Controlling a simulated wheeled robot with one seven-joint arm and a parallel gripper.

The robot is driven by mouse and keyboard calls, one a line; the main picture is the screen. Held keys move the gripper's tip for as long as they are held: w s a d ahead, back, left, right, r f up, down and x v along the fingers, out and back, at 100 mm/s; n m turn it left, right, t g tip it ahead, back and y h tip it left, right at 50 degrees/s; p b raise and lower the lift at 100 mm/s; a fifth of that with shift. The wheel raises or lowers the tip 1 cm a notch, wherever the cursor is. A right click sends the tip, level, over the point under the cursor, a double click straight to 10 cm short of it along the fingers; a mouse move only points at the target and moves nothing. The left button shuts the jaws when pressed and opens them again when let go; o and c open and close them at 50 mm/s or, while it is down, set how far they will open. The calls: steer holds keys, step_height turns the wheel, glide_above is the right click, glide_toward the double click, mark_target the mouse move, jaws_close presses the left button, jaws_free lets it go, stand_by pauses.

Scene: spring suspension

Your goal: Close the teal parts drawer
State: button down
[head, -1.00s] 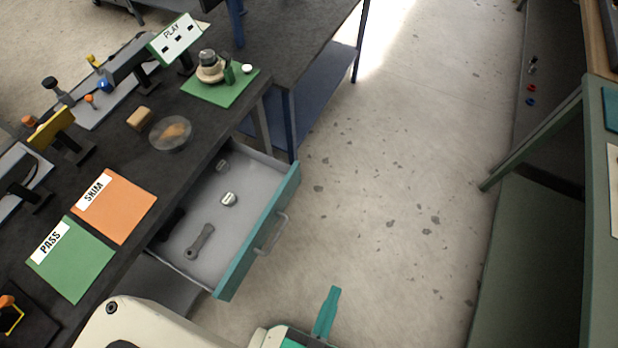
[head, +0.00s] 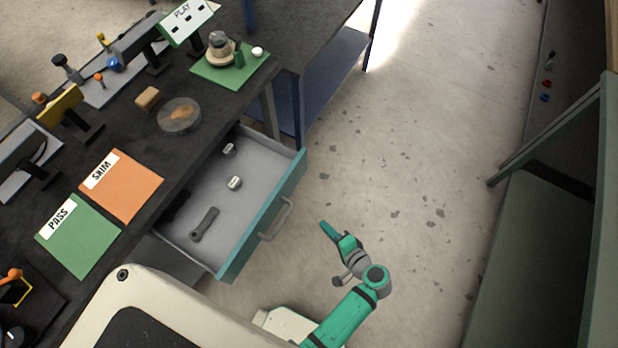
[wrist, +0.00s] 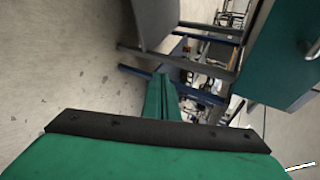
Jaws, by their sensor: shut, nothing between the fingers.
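The teal parts drawer (head: 262,222) stands pulled out from under the dark bench in the head view. Its grey tray holds a wrench-like tool (head: 204,224) and two small pale parts. A grey bar handle (head: 276,219) sits on its teal front. My gripper (head: 323,226) is shut and empty, to the right of the drawer front and apart from it, over open floor. In the wrist view my shut fingers (wrist: 161,98) point ahead, and a teal panel with a pale handle (wrist: 313,50), likely the drawer front, shows at the upper right.
A blue-legged table (head: 330,85) stands behind. A green-framed bench (head: 540,240) is at the right. Bare floor lies between.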

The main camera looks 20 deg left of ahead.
steer(key=w+r+n+g+y, duration=0.1)
steer(key=w+r+y, duration=0.25)
steer(key=r, duration=0.25)
steer(key=n+g+y, duration=0.4)
glide_toward(299, 174)
steer(key=a, duration=0.5)
steer(key=shift+r, duration=0.3)
steer(key=shift+w+a, duration=0.1)
steer(key=shift+a, duration=0.65)
